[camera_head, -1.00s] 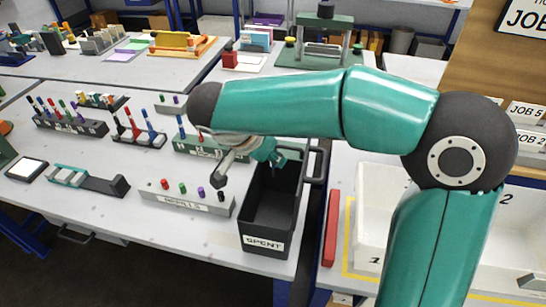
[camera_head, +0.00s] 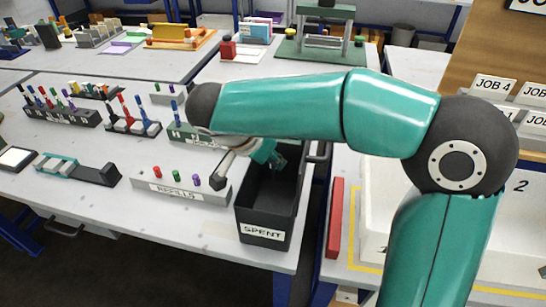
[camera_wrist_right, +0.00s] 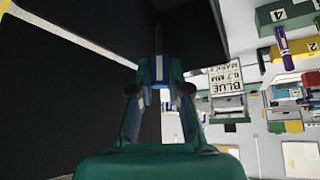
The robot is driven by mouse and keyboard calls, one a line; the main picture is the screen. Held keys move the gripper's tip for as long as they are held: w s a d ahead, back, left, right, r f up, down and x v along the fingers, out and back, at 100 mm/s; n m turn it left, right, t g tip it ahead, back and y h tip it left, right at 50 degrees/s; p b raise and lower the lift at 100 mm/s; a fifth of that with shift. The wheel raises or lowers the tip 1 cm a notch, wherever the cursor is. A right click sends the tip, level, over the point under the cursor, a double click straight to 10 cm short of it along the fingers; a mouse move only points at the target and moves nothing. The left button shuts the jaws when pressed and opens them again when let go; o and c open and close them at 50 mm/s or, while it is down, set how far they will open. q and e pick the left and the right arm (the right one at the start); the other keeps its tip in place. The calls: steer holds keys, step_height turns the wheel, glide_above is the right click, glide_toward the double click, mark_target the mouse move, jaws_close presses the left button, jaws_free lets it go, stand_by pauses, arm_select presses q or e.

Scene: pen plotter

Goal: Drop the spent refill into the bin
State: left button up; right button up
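The black bin labelled SPENT (camera_head: 263,231) stands at the front right of the bench, open at the top. My right gripper (camera_head: 277,162) is over the bin's back part, pointing down, partly hidden by its own arm. In the right wrist view the fingers (camera_wrist_right: 158,72) are close together on a thin, dark blue, upright piece, which appears to be the spent refill (camera_wrist_right: 157,45). Dark bin walls surround it on the left and behind. The refill does not show clearly in the head view. My left gripper is not in view.
The REFILLS block (camera_head: 180,194) with coloured tips stands left of the bin. Pen racks (camera_head: 132,124) stand behind it. A red bar (camera_head: 335,218) and white trays lie to the right, across a gap between benches. A handle is at the bin's right side.

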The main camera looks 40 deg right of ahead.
steer(key=o, duration=0.5)
steer(key=v, duration=1.2)
steer(key=shift+f, duration=0.1)
